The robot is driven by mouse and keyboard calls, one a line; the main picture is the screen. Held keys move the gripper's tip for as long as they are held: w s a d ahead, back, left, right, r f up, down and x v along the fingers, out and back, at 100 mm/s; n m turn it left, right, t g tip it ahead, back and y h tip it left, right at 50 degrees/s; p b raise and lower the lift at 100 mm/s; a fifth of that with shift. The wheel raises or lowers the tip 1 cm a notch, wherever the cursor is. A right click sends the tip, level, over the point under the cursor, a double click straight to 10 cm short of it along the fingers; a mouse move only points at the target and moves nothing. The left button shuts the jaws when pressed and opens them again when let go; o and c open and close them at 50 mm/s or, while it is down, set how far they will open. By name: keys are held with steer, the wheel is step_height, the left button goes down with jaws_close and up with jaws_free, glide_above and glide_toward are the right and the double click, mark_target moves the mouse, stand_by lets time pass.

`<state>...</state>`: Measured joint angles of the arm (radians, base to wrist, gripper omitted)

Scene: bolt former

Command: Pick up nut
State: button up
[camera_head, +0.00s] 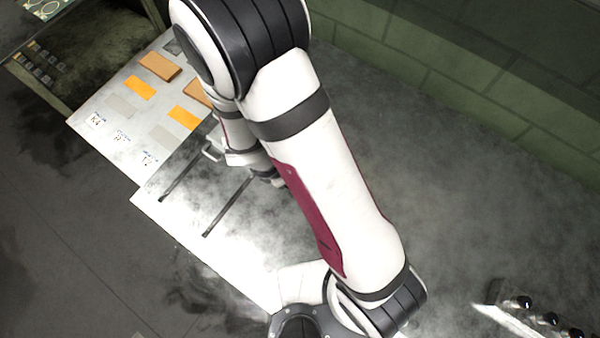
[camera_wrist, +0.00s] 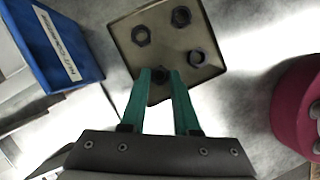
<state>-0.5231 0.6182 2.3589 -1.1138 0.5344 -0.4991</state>
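In the wrist view a square brownish tray (camera_wrist: 165,38) holds several dark hex nuts. One nut (camera_wrist: 141,36) lies at its left, another nut (camera_wrist: 181,17) at the top and a third nut (camera_wrist: 196,57) at the right. A further dark nut (camera_wrist: 160,75) shows between my fingertips at the tray's near edge, partly hidden by them. My gripper (camera_wrist: 160,74) has two green fingers with a gap between them, one on each side of this nut; contact with it is not clear. In the head view my arm hides the tray and nuts.
A blue bin (camera_wrist: 62,40) with a white label stands left of the tray in the wrist view. In the head view the white table (camera_head: 190,245) carries orange blocks (camera_head: 160,66) and labelled spots at the far left. A green brick wall (camera_head: 440,90) runs behind.

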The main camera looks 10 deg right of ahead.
jaws_close()
step_height(320, 180, up, 10)
stand_by(0.3)
